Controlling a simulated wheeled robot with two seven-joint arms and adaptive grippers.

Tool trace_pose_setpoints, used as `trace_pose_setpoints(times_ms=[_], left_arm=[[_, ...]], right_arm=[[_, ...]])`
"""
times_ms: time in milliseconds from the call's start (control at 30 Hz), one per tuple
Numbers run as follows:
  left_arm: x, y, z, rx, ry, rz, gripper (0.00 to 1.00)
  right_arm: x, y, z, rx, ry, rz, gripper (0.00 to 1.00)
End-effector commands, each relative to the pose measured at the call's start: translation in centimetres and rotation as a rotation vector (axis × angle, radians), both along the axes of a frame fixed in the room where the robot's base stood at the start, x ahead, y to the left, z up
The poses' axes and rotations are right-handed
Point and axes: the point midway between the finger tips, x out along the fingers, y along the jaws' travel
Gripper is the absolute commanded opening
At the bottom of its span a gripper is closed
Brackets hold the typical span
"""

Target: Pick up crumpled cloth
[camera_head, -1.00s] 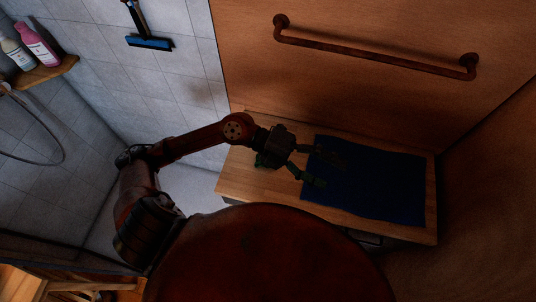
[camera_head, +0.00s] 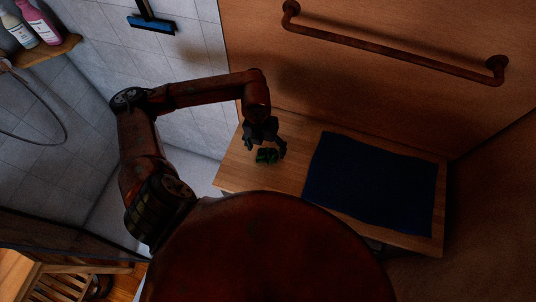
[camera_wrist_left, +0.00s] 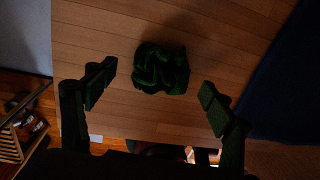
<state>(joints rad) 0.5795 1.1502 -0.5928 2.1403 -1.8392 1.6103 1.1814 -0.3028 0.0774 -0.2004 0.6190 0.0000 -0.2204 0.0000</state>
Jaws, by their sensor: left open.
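A small dark green crumpled cloth (camera_wrist_left: 160,68) lies bunched on the wooden counter in the left wrist view, ahead of and between my spread fingers. In the head view the cloth (camera_head: 266,155) sits on the left part of the counter, partly hidden by the gripper. My left gripper (camera_head: 267,151) is above it and points down. In the left wrist view my left gripper (camera_wrist_left: 157,92) is open, with nothing between its fingertips. My right gripper is in neither view.
A flat dark blue cloth (camera_head: 372,187) covers the right part of the wooden counter (camera_head: 298,129). A metal bar (camera_head: 400,47) runs along the wall behind. A slatted wooden stool (camera_head: 62,283) stands at lower left. A shelf with bottles (camera_head: 42,22) is at upper left.

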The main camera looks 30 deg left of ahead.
Motion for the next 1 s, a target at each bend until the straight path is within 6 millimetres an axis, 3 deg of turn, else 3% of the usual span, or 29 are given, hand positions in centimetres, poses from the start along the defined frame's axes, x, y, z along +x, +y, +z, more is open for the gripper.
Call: trace_pose_setpoints(times_ms=[200, 467, 867, 1000], left_arm=[[0.1, -0.4, -2.5, -0.001, 0.001, -0.002, 0.76], [0.2, -0.4, -2.6, -0.002, -0.001, -0.004, 0.75], [0.2, -0.5, -2.6, -0.002, -0.001, -0.005, 0.48], [0.2, -0.5, -2.6, -0.002, -0.001, -0.005, 0.47]], right_arm=[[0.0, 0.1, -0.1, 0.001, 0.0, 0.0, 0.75], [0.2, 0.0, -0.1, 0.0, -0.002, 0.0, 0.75], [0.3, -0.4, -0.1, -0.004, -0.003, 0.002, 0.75], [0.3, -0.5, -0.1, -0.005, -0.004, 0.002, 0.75]])
